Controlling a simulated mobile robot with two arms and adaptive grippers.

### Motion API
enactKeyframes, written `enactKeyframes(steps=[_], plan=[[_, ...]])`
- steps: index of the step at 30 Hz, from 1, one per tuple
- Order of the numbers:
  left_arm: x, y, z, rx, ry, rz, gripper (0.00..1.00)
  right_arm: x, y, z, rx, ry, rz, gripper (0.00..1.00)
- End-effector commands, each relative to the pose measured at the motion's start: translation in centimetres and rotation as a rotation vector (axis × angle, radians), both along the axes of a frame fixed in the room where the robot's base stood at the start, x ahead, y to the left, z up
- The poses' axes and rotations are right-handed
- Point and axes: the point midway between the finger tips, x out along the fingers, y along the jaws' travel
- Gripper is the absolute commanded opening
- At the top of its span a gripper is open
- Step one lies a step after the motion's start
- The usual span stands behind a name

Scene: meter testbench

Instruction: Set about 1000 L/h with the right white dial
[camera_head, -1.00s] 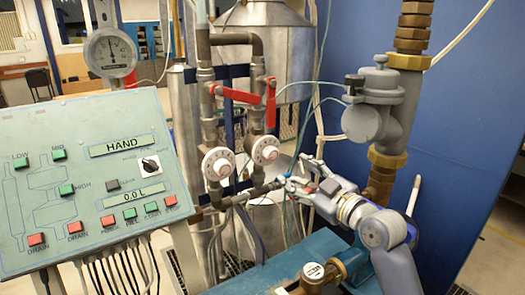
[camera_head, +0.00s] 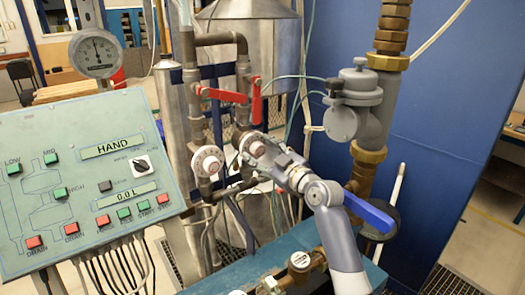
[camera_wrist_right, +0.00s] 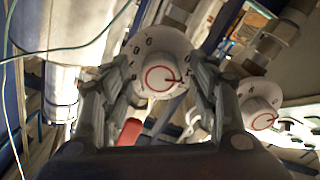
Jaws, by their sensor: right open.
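The right white dial (camera_head: 252,147) sits on the right vertical pipe, partly covered by my right gripper (camera_head: 262,152) in the head view. In the right wrist view the same dial (camera_wrist_right: 160,75), with a red ring and a red pointer mark, lies between the two fingers of my open right gripper (camera_wrist_right: 152,80). The fingers stand on either side of its rim; I cannot tell whether they touch it. The left white dial (camera_head: 208,162) is on the left pipe and shows at the right in the wrist view (camera_wrist_right: 260,106). My left gripper is not in view.
Red lever handles (camera_head: 222,95) sit above the dials. The control panel (camera_head: 85,205) reads HAND and 0.0 L. A round gauge (camera_head: 96,52) stands above it. A grey meter (camera_head: 355,105) and a blue lever (camera_head: 369,211) are on the right.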

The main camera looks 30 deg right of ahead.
Motion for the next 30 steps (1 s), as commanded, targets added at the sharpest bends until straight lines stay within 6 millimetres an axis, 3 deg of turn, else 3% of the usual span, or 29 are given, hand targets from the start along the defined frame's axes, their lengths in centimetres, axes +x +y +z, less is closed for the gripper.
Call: enactKeyframes(steps=[5, 12, 23, 30], plan=[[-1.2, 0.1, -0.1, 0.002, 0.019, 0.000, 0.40, 0.0, 0.0, 0.0, 0.000, -0.001, 0.000, 0.54], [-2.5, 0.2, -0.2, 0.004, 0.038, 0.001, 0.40, 0.0, 0.0, 0.0, 0.000, 0.000, 0.000, 0.10], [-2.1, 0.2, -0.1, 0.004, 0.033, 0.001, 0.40, 0.0, 0.0, 0.0, 0.034, 0.006, 0.000, 0.10], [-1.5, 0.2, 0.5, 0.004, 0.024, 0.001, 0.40, 0.0, 0.0, 0.1, 0.166, 0.025, 0.000, 0.10]])
